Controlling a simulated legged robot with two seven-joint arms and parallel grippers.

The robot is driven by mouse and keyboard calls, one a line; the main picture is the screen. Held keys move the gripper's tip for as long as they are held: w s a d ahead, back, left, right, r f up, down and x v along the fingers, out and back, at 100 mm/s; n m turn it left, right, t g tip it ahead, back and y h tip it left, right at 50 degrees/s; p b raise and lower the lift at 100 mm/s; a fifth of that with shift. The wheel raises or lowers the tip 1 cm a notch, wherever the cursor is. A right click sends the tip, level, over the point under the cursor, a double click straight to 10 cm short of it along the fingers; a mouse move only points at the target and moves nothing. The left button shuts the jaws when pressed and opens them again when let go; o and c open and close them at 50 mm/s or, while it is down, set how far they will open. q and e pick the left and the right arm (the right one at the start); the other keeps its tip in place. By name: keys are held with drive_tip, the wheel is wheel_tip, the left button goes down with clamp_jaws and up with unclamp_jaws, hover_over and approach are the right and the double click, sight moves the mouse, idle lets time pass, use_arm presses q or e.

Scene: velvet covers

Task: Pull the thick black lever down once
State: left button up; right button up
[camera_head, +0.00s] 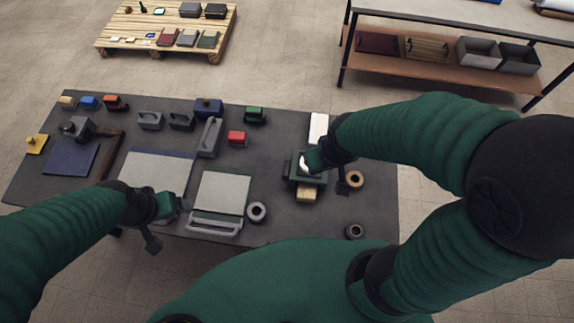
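The thick black lever cannot be made out clearly. I cannot tell whether the fingers are open, shut or touching a lever. My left gripper (174,204) is low over the table's near left part, by the lower edge of a grey panel (155,172). Its fingers are too small to judge.
A pallet (142,40) and shelf (445,66) stand behind.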

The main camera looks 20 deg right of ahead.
clamp_jaws()
idle(1.2)
